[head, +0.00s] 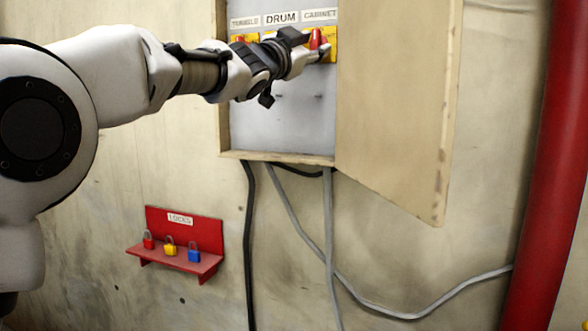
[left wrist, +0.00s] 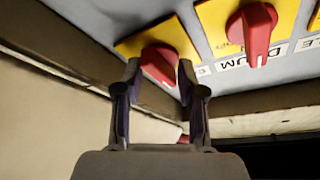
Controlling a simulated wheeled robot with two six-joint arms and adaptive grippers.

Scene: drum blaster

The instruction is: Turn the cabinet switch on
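The cabinet switch is a red rotary knob (head: 316,39) on a yellow plate under the "CABINET" label (head: 320,14), at the right of the panel. My left gripper (head: 322,52) is right at this knob, partly covering it. In the left wrist view the same red knob (left wrist: 159,64) shows between and just beyond the two fingertips (left wrist: 159,75). The fingers stand apart, one on each side of the knob; firm contact cannot be made out. The knob's exact angle is partly hidden. My right gripper is not in view.
The drum switch (left wrist: 254,30) sits beside the cabinet switch, its label below it in the left wrist view. The open box door (head: 395,100) stands to the right of the panel. A red lock shelf (head: 180,256) with padlocks, hanging cables and a red pipe (head: 550,170) are around.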

